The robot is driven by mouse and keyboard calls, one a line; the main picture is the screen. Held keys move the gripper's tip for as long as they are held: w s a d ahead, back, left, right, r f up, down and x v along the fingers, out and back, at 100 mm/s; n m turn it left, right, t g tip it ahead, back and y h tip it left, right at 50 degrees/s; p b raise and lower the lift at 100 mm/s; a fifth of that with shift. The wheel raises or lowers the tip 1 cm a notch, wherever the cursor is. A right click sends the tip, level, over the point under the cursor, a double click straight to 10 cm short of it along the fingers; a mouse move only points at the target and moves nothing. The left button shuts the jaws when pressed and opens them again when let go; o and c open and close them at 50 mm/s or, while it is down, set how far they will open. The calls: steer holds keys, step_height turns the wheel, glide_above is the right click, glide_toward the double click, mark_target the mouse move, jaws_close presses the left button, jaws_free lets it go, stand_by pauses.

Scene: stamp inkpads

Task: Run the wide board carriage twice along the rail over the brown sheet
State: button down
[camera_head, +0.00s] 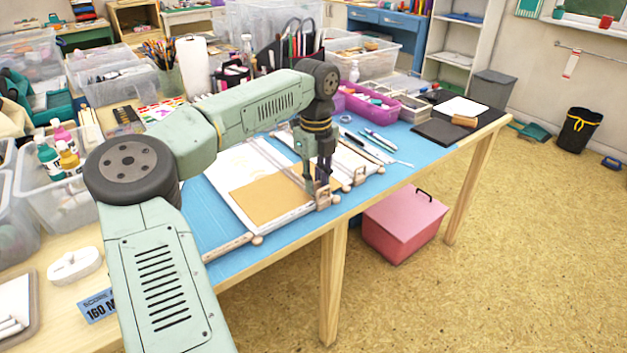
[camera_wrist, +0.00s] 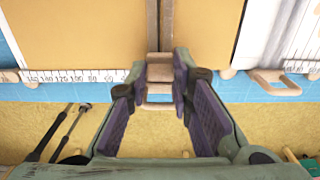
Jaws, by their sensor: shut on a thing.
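The brown sheet (camera_head: 262,200) lies on the wide board with a white sheet (camera_head: 235,165) behind it. The wide board carriage (camera_wrist: 160,66) is a tan block with grey bars reaching across the brown sheet. The brown sheet shows on both sides of it in the wrist view (camera_wrist: 75,35), with less on the right. My gripper (camera_head: 318,186) is at the front edge of the board, at the carriage. In the wrist view my gripper (camera_wrist: 163,98) is shut on the carriage's front handle. In the head view my gripper partly hides the carriage.
A second, narrower board (camera_head: 345,165) stands close on the right, with its own handle (camera_wrist: 275,84). A ruler scale (camera_wrist: 75,76) runs along the wide board's front. Pens (camera_head: 380,140) lie to the right on the blue mat (camera_head: 215,210). A purple bin (camera_head: 370,108) stands behind.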

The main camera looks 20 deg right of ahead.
steer(key=c, duration=1.4)
jaws_free()
steer(key=shift+r, duration=0.1)
step_height(320, 180, up, 12)
